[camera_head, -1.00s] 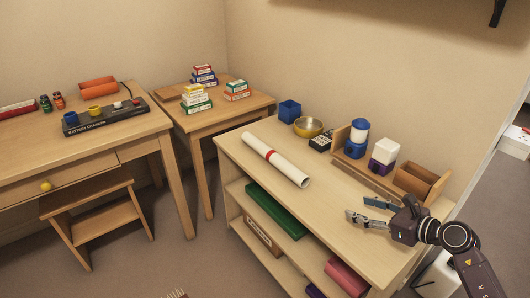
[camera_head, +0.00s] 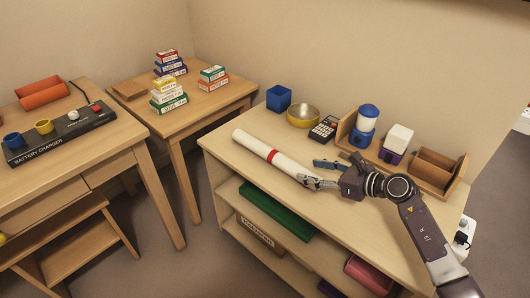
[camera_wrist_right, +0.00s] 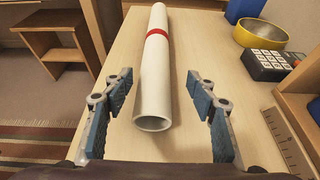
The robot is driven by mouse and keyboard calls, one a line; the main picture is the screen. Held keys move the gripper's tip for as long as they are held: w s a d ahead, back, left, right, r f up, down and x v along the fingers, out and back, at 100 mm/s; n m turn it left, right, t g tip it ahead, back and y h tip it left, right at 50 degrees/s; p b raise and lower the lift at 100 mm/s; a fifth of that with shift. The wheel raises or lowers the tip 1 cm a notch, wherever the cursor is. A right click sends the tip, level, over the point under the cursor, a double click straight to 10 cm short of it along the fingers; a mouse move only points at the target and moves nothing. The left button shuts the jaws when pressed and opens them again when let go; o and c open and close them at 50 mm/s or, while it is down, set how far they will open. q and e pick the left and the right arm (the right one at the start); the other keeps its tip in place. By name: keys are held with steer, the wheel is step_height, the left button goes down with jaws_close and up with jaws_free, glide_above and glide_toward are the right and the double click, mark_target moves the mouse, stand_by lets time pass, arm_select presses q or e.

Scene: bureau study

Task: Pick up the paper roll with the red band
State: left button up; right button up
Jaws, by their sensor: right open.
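The white paper roll with the red band (camera_head: 271,155) lies on the light wooden shelf top (camera_head: 240,193), running from back left to front right. My right gripper (camera_head: 318,172) is open at the roll's near right end. In the right wrist view the roll (camera_wrist_right: 155,85) points away from me, its hollow near end (camera_wrist_right: 152,123) between the two spread fingers of the gripper (camera_wrist_right: 160,118). No finger visibly touches it. The red band (camera_wrist_right: 157,33) is farther along, beyond the fingertips. My left gripper is not in view.
A blue cup (camera_head: 278,98), a brass bowl (camera_head: 303,115) and a calculator (camera_head: 324,128) stand behind the roll. A wooden organizer (camera_head: 436,173) stands at the right. Lower shelves hold a green box (camera_head: 273,209). The shelf top's front left is clear.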

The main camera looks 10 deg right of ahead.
mark_target(292, 167)
steer(key=shift+w+a+f, duration=0.15)
steer(key=shift+w+a, duration=0.2)
steer(key=shift+w, duration=0.1)
steer(key=x, duration=0.6)
steer(key=shift+s+a+b, duration=0.2)
steer(key=shift+a+b, duration=0.15)
steer(key=shift+b, duration=0.05)
steer(key=shift+w+a+f, duration=0.1)
steer(key=shift+w+a, duration=0.05)
steer(key=shift+w, duration=0.15)
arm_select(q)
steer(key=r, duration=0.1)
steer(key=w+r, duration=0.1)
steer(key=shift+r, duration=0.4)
arm_select(e)
steer(key=shift+c, duration=0.2)
steer(key=c, duration=1.2)
